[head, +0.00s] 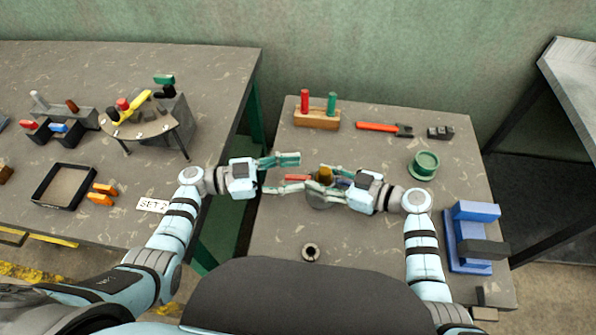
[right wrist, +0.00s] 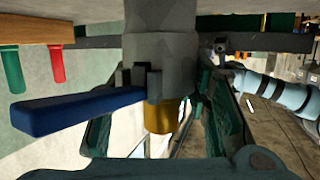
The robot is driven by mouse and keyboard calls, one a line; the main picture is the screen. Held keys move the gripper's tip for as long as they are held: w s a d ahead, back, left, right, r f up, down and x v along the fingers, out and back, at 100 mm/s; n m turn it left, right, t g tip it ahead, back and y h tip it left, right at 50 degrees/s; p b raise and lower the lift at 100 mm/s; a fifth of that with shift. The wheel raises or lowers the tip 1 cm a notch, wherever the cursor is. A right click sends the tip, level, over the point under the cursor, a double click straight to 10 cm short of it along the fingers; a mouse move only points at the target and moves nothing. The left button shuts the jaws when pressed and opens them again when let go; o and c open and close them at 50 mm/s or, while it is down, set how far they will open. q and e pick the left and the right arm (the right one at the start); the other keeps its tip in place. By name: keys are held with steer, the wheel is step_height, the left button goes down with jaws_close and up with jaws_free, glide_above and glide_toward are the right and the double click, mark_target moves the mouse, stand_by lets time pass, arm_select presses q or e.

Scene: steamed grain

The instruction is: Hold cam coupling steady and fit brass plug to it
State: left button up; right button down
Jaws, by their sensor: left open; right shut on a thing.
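The cam coupling (head: 320,197) is a grey cylindrical body with a red lever (head: 297,178) pointing left and a blue lever (right wrist: 75,110), clear in the right wrist view. A brass piece (head: 324,173) stands at its upper end and also shows in the right wrist view (right wrist: 161,116). I cannot tell whether it is the plug seated in the coupling. My right gripper (head: 329,184) is shut on the coupling, above the right table. My left gripper (head: 293,174) is open just left of it, its fingers either side of the red lever. Contact there cannot be made out.
A dark ring (head: 311,252) lies at the front of the right table. A wooden block (head: 317,119) with red and green pegs, a red-handled tool (head: 376,127), a green cap (head: 424,164) and a blue fixture (head: 470,236) stand around. A gap separates the cluttered left table (head: 190,62).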

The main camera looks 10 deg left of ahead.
steer(key=c, duration=0.8)
jaws_free()
